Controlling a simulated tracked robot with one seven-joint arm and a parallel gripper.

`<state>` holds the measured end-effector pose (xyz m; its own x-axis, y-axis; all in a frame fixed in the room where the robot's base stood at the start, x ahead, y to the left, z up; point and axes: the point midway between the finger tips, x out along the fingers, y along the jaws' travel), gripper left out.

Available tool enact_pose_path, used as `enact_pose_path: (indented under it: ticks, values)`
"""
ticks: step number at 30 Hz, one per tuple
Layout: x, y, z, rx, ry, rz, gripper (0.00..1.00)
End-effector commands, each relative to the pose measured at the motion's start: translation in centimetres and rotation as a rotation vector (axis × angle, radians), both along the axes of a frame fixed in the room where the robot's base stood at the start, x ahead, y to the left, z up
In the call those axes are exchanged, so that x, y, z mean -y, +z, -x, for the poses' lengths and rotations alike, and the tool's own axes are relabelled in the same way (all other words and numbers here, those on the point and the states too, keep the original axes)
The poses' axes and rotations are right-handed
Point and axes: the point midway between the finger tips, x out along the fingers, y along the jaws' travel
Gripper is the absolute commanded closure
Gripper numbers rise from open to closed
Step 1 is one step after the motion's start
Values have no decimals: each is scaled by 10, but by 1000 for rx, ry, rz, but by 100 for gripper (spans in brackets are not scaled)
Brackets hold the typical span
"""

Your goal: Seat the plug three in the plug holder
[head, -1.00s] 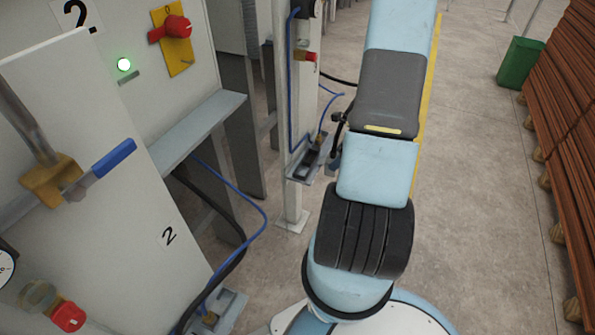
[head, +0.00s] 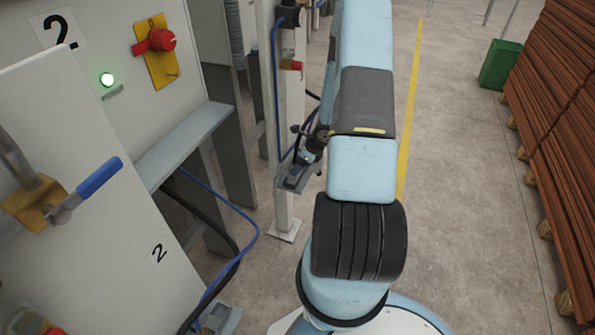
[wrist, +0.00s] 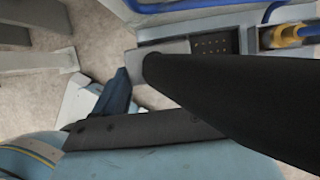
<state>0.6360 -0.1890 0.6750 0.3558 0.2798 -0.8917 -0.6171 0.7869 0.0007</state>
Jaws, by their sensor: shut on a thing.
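My gripper (head: 306,157) is at the small grey bracket (head: 290,182) on the white post, which appears to be the plug holder. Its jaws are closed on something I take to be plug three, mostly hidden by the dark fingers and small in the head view. In the wrist view a dark finger (wrist: 215,85) crosses the picture, its tip beside a light grey piece (wrist: 165,50). The grey holder plate with a dark perforated block (wrist: 215,45) is just beyond. Whether the plug touches the holder I cannot tell.
A blue hose (head: 276,85) runs down the post (head: 285,215). A yellow and blue fitting (wrist: 288,35) lies right of the block. The white machine cabinet (head: 85,190) stands left, with a blue-handled lever (head: 98,178). Floor is clear right of my arm, up to stacked brown boards (head: 560,120).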

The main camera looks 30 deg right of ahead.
Motion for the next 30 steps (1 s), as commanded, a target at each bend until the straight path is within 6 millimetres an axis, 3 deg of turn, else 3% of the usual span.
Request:
enact_pose_path:
  ticks: [8,15,23,24,30]
  values:
    - [-4,-17,-13,0,0,-1,74]
    - [-4,-42,-12,0,-1,-2,74]
    - [-3,-45,-12,1,0,0,74]
    - [-3,-45,-12,1,0,0,24]
    - [-3,-45,-12,0,-1,0,5]
